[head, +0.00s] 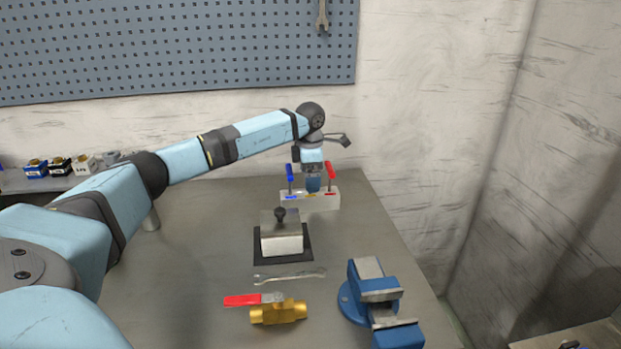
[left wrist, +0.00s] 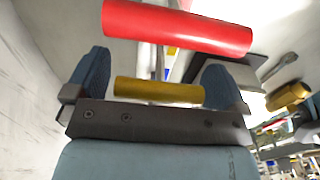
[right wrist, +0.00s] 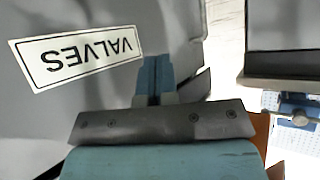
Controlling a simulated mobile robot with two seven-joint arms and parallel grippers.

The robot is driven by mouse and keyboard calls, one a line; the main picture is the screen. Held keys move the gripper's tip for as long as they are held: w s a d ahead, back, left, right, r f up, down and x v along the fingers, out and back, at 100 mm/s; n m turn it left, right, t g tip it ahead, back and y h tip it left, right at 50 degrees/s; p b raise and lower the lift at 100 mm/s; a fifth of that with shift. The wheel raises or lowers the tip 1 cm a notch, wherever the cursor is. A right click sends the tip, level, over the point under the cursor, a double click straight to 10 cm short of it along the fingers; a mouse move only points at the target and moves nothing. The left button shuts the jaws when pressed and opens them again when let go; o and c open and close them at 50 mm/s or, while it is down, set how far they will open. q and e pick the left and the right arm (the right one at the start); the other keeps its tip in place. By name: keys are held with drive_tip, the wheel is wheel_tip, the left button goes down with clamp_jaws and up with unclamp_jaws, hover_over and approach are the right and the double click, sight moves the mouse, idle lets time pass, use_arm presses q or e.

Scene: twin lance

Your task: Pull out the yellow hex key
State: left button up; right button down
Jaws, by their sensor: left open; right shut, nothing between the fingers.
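A pale block (head: 322,203) stands at the back of the bench and holds the hex keys. The blue-handled key (head: 289,174) is at its left and the red-handled key (head: 330,174) at its right. My left gripper (head: 313,187) points down between them and hides the yellow key in the head view. In the left wrist view the yellow hex key's handle (left wrist: 158,91) lies between the open fingers, and the red handle (left wrist: 178,25) is just beyond them. My right gripper (right wrist: 155,78) is shut and empty in front of a grey surface with a VALVES label (right wrist: 80,57).
In front of the block are a metal block with a black knob (head: 281,238) on a dark mat, a wrench (head: 290,277), a brass valve with a red lever (head: 278,313) and a blue vise (head: 376,300). The bench's left middle is clear.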

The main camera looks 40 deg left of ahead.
use_arm(q)
drive_tip(key=c, duration=0.8)
drive_tip(key=shift+r, duration=0.1)
drive_tip(key=shift+r+p, duration=0.6)
drive_tip(key=shift+p, duration=0.05)
drive_tip(key=shift+r+p, duration=2.05)
drive_tip(key=shift+r, duration=0.4)
drive_tip(key=shift+w+d+r+p, duration=0.1)
drive_tip(key=shift+w+r+p, duration=0.05)
drive_tip(key=shift+r+p, duration=0.5)
